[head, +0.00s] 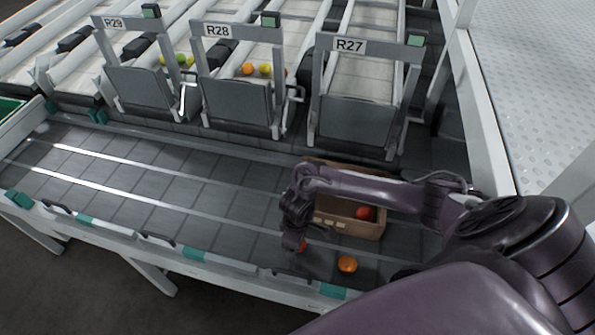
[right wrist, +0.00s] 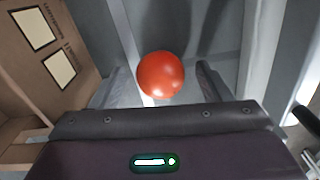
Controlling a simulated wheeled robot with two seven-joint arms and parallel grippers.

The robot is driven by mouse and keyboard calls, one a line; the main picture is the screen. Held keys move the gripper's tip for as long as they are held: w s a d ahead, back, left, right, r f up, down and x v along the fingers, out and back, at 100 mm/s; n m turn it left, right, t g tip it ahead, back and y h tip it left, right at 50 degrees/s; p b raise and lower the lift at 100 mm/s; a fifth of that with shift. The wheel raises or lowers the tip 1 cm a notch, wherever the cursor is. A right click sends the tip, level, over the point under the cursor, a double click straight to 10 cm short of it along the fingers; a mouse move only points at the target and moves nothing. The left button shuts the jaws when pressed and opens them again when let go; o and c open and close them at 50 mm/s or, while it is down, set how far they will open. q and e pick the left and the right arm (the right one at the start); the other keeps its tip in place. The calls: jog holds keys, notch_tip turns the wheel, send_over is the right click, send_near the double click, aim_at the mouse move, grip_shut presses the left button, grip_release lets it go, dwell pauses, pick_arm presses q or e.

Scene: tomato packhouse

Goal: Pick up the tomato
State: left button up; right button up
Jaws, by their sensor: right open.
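A red tomato (right wrist: 160,75) lies on the grey conveyor surface in the right wrist view, lined up between the two fingers of my right gripper (right wrist: 163,84). The fingers are apart, one on each side of it, and do not appear to grip it. In the head view this red tomato (head: 303,246) is mostly hidden below my right gripper (head: 296,232). An orange tomato (head: 347,264) lies to its right on the belt. Another red tomato (head: 366,213) is inside the cardboard box (head: 362,231). My left gripper is not in view.
The box wall also fills the left of the right wrist view (right wrist: 28,65), close to my gripper. Chutes marked R29, R28 (head: 237,105) and R27 (head: 357,120) stand behind the belt. The belt's left part (head: 150,175) is clear. A white rail (head: 160,250) edges the front.

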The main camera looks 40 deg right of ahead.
jog(key=shift+f, duration=0.1)
jog(key=c, duration=0.8)
